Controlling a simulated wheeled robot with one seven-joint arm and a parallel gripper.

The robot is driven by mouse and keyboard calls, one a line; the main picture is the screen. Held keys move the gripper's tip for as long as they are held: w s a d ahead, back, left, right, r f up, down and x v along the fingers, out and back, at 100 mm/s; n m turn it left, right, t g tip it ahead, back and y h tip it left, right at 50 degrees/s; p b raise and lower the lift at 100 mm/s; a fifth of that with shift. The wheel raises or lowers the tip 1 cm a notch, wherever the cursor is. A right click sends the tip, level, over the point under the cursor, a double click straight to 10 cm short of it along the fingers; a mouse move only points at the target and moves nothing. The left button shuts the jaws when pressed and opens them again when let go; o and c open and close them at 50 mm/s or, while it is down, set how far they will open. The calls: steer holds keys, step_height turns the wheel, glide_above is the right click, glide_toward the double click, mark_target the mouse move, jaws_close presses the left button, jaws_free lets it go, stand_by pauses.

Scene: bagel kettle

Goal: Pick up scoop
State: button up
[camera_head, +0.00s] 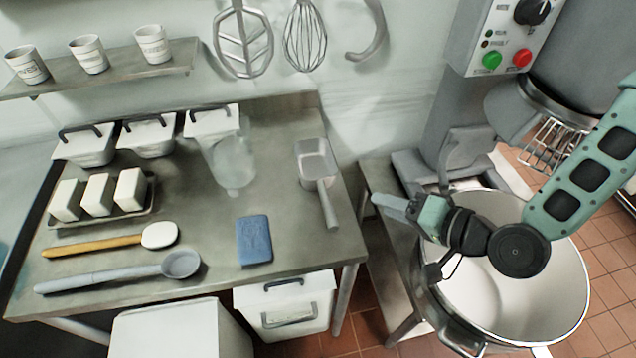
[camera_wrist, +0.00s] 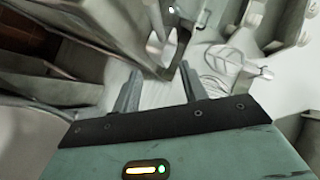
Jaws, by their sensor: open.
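A grey metal scoop (camera_head: 315,164) lies on the steel table (camera_head: 205,222) near its right edge, its handle pointing toward the front. My gripper (camera_head: 380,202) is to the right of the scoop, above the gap between the table and the mixer bowl, with its fingers pointing left. It is apart from the scoop and holds nothing. In the wrist view my gripper (camera_wrist: 160,84) shows two spread fingers with nothing between them.
A large mixer bowl (camera_head: 480,300) stands under my arm, with a mixer (camera_head: 455,110) behind it. A blue block (camera_head: 254,240), a long grey ladle (camera_head: 120,277), a wooden-handled spoon (camera_head: 100,244) and a clear jug (camera_head: 232,163) are on the table. A whisk (camera_head: 304,38) hangs behind.

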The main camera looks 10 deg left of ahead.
steer(key=b, duration=1.1)
glide_toward(321, 186)
steer(key=shift+w+a+f+b, duration=0.4)
steer(key=shift+w+a+f, duration=0.35)
steer(key=shift+w+f, duration=0.2)
steer(key=b+x, duration=0.1)
steer(key=x, duration=0.1)
steer(key=b+x, duration=0.1)
steer(key=x, duration=0.1)
steer(key=shift+s+a+f, duration=0.1)
steer(key=shift+s+a, duration=0.05)
steer(key=shift+s, duration=0.2)
steer(key=shift+w+a+f, duration=0.15)
steer(key=shift+w+a, duration=0.1)
steer(key=shift+a, duration=0.25)
jaws_close()
